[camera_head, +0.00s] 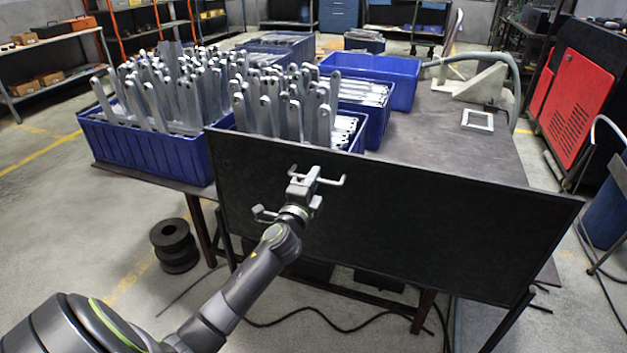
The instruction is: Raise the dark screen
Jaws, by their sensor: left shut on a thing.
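The dark screen (440,225) is a wide black panel standing upright, slightly slanted, in front of the table's near edge. It hides that edge and the lower front of the nearest blue bin. My left gripper (305,188) is in front of the screen's left half, below its top edge, and is shut on the screen. Its exact contact is small and partly hidden by the gripper body. My right gripper is not in view.
Blue bins (150,150) full of galvanized brackets (185,95) stand behind the screen on the dark table (450,130). An empty-looking blue bin (395,72) and a small metal frame (478,121) are farther back. A black spool (174,245) and cables lie on the floor.

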